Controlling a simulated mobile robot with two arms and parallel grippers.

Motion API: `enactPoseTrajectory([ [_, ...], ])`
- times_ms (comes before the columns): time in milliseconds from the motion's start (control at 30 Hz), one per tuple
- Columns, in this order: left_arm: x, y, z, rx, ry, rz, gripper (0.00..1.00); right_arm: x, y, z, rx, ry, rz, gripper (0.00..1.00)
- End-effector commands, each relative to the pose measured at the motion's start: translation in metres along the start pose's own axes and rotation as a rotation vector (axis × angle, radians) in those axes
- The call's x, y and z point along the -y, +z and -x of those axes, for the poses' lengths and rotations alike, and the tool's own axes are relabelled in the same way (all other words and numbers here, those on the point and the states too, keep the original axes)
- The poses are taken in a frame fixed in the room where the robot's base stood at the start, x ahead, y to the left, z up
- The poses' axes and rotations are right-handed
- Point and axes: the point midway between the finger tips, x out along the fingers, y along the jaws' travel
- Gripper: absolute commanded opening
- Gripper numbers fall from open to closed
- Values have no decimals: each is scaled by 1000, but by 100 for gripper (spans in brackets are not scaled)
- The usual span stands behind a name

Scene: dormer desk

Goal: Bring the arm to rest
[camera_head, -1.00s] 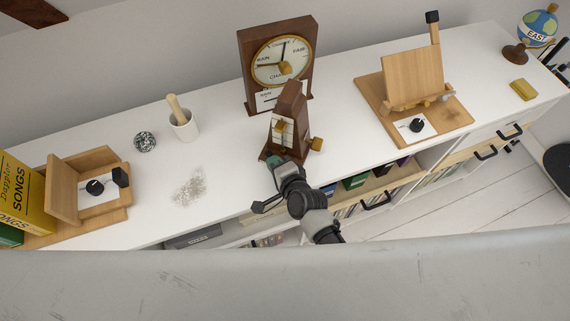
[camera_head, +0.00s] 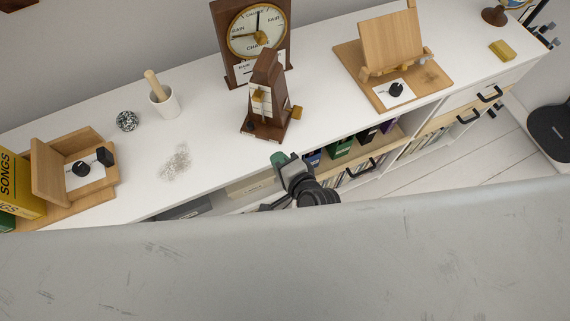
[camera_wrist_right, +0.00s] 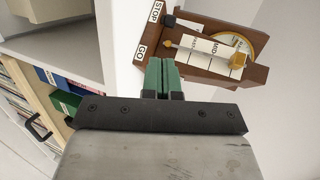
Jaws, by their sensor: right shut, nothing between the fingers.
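My right gripper (camera_head: 279,160) is in front of the white shelf top's front edge, below the metronome in the picture. Its green fingertips also show in the wrist view (camera_wrist_right: 161,76), closed together with nothing between them. The dark wooden metronome (camera_head: 265,103) stands upright on the shelf top, apart from the gripper. In the wrist view the metronome (camera_wrist_right: 200,50) appears beyond the fingertips, with STOP and GO labels beside it. My left gripper is not in view.
A barometer clock (camera_head: 256,35) stands behind the metronome. A mortar with pestle (camera_head: 164,103), a patterned ball (camera_head: 127,121) and a heap of clips (camera_head: 175,163) are left. Wooden stands (camera_head: 391,45) sit at both sides. Open shelves with binders (camera_head: 341,147) lie below the edge.

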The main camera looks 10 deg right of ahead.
Motion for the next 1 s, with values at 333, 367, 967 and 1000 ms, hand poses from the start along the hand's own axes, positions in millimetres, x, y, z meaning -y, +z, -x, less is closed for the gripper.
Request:
enactPoseTrajectory([
  [333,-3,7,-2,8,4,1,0,0,0,24,0,1,0,0],
  [367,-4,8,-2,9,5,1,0,0,0,25,0,1,0,0],
  [967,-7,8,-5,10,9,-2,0,-279,-19,75,190,594,674,0],
  [1000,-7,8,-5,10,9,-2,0,-305,-22,90,235,653,742,0],
])
